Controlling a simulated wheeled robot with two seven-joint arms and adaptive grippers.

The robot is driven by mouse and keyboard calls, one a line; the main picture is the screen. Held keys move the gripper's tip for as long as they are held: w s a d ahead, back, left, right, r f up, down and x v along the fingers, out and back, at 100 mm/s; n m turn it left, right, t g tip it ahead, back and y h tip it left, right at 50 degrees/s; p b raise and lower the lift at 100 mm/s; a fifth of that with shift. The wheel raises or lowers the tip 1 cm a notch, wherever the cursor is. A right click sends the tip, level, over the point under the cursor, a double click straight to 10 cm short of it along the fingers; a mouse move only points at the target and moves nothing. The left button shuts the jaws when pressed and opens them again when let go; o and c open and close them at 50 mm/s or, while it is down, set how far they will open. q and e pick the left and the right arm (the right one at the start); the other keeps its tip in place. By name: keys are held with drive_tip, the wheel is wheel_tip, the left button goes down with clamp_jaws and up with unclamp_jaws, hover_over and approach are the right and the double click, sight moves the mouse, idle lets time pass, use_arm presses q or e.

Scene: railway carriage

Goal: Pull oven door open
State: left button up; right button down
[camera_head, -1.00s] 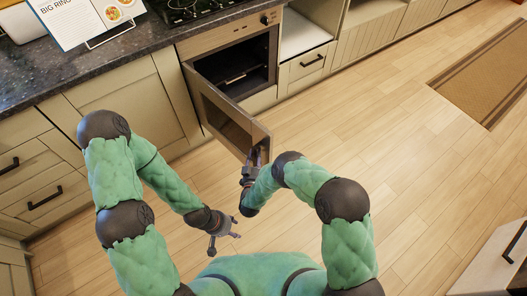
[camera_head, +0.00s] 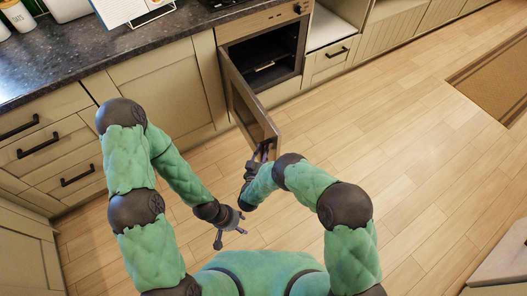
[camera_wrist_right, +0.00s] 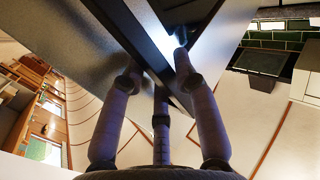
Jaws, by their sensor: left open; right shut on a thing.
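The oven (camera_head: 262,54) is set under the counter with its dark inside and a rack showing. Its door (camera_head: 246,104) is hinged at the left side and stands well open, swung out towards me. My right gripper (camera_head: 264,152) is shut on the door's free edge; whether it grips a handle there is hard to tell. In the right wrist view the fingers (camera_wrist_right: 158,76) close around the door (camera_wrist_right: 172,14). My left gripper (camera_head: 230,234) is open and empty, low in front of my body and apart from the door.
Cabinets and drawers (camera_head: 38,145) with dark handles line the left. A dark worktop (camera_head: 75,60) runs above them. An open shelf and drawer (camera_head: 332,58) are right of the oven. The wooden floor (camera_head: 400,150) is clear; a brown rug (camera_head: 500,75) lies at right.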

drive_tip(key=shift+s+f, duration=0.25)
drive_tip(key=shift+f, duration=0.05)
drive_tip(key=c, duration=1.1)
unclamp_jaws()
drive_tip(key=shift+d, duration=0.1)
drive_tip(key=shift+o, duration=0.2)
drive_tip(key=shift+w+r, duration=0.1)
drive_tip(key=shift+r, duration=0.05)
drive_tip(key=shift+r, duration=0.15)
